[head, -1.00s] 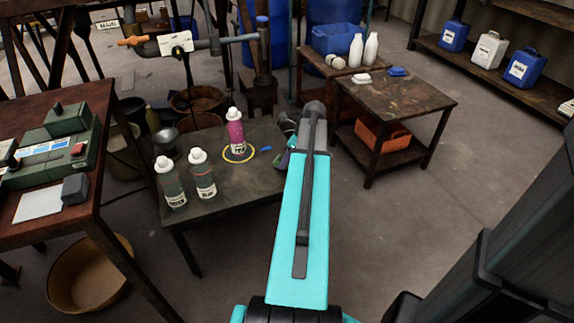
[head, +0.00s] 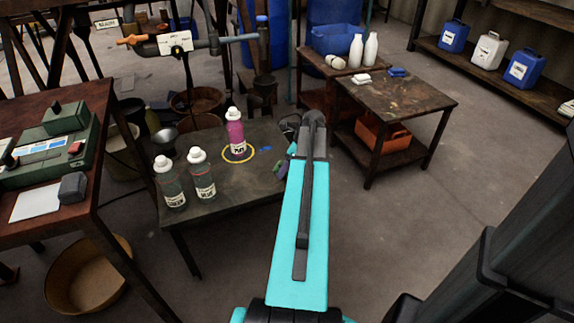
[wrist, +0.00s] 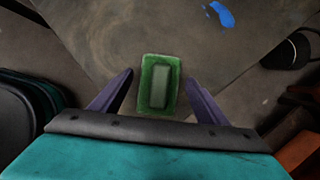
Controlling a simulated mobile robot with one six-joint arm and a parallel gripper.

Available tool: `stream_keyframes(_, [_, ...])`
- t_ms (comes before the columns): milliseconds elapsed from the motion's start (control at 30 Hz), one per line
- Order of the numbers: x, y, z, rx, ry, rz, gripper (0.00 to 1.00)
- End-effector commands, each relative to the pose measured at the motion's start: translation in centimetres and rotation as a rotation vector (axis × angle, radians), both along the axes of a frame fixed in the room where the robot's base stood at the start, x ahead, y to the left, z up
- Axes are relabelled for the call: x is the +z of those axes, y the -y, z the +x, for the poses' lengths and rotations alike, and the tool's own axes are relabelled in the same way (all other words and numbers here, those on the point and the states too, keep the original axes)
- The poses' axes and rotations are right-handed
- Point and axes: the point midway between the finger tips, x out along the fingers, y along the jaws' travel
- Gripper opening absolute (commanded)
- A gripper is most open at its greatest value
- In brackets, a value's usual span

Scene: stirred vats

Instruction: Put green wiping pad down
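The green wiping pad (wrist: 158,100) has a paler raised block on top. In the wrist view it lies between the two purple fingers of my gripper (wrist: 159,76), with a narrow gap on each side. My gripper is open. The pad appears to rest near the corner of the dark worn table (wrist: 130,30); whether it touches the top or overhangs the edge is hard to tell. In the head view my arm hides most of the pad, and a purple finger shows beside the arm at the right end of the table (head: 225,185).
A magenta bottle (head: 235,132) stands in a yellow ring, with a blue patch (head: 265,149) beside it. Two grey-green bottles (head: 202,178) stand at the table's front left. A side table (head: 415,98) with an orange bin (head: 383,137) below stands to the right. Open floor lies at front right.

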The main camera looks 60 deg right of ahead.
Motion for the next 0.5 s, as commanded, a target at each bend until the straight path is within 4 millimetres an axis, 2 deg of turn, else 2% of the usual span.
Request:
stream_keyframes(367, [0.2,0.0,0.0,0.0,0.0,0.001,0.68])
stream_keyframes(500, [1.3,0.0,-0.4,0.0,0.0,0.0,0.68])
